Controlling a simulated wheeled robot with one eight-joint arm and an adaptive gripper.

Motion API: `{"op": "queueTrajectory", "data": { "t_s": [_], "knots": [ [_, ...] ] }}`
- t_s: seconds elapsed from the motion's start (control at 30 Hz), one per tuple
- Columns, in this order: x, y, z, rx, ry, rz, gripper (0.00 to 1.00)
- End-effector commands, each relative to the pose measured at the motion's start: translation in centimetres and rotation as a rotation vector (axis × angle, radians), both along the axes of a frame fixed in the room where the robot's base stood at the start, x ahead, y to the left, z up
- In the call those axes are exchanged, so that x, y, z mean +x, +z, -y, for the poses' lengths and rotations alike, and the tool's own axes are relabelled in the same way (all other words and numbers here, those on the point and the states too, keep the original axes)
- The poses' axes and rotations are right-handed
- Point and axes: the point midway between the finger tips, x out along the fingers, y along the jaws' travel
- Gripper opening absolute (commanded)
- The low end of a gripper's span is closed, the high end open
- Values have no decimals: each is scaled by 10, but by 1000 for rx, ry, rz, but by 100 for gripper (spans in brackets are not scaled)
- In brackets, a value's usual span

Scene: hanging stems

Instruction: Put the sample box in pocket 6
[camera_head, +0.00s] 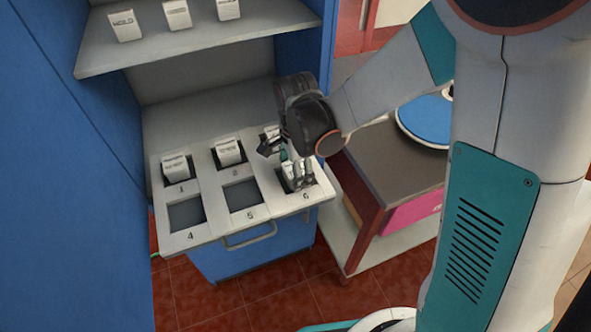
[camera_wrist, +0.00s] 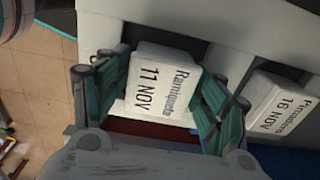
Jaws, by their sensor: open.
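The sample box (camera_head: 288,171) is white and stands in pocket 6 (camera_head: 314,190), the front right opening of the panel, partly hidden by my gripper (camera_head: 297,177). In the wrist view a white box (camera_wrist: 162,80) labelled 11 NOV lies between the teal fingers of my gripper (camera_wrist: 163,103). The fingers are open, one on each side of the box. I cannot tell whether they touch it, or how deep it sits.
Pockets 4 (camera_head: 186,214) and 5 (camera_head: 241,194) are empty. White boxes stand in the back left (camera_head: 176,168) and back middle (camera_head: 228,152) pockets. Another box (camera_wrist: 277,102) reads 16 NOV. A shelf (camera_head: 190,42) overhangs behind; a cart (camera_head: 385,165) stands close at right.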

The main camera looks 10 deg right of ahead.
Motion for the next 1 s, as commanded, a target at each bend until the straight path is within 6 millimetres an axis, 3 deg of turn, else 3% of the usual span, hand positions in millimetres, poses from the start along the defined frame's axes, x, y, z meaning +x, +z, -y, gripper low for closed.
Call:
{"op": "queueTrajectory", "data": {
  "t_s": [0.37, 0.8, 1.0],
  "knots": [
    [0, 11, 0, 0, 0, 0, 68],
    [0, 97, 0, 0, 0, 0, 68],
    [0, 118, 0, 0, 0, 0, 68]
  ]
}}
